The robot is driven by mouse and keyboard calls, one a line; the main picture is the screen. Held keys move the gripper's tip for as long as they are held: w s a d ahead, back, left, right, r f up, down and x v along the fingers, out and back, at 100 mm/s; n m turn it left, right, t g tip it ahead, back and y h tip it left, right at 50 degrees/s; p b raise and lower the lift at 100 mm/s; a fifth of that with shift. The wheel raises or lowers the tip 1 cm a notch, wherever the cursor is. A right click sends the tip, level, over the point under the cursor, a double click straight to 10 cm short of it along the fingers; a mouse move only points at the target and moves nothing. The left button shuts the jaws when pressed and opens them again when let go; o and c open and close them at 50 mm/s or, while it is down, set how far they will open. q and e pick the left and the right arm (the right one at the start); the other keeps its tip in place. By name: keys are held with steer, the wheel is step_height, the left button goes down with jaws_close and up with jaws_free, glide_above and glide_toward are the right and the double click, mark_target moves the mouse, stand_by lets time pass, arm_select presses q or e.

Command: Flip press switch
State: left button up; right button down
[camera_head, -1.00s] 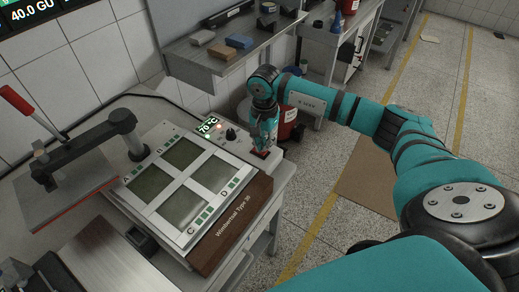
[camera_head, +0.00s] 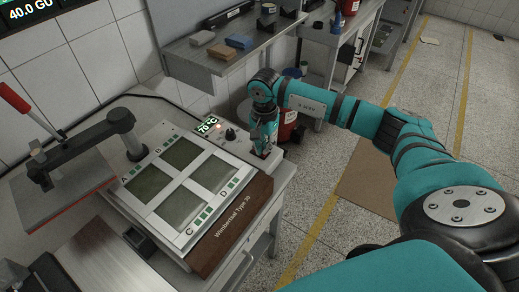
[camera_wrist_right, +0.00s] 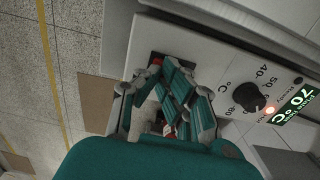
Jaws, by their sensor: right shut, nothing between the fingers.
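The press switch is a dark frame with a little red (camera_wrist_right: 157,68) showing, on the grey panel at the right end of the heating machine (camera_head: 232,232). My right gripper (camera_head: 263,152) is shut and empty, pointing down onto the switch from above. In the right wrist view the fingertips (camera_wrist_right: 168,72) are at the switch and cover most of it. I cannot tell which way the switch is tipped, or whether the fingers are pressing it. My left gripper is not in view.
A black knob (camera_wrist_right: 248,97), a lit lamp (camera_wrist_right: 270,110) and a green display reading 70 °C (camera_wrist_right: 297,103) are beside the switch. A press with a red handle (camera_head: 15,100) stands at the left. A shelf (camera_head: 225,68) with small blocks is behind. The floor at the right is mostly open.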

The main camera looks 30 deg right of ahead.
steer(key=shift+r+p, duration=1.8)
steer(key=shift+r, duration=1.75)
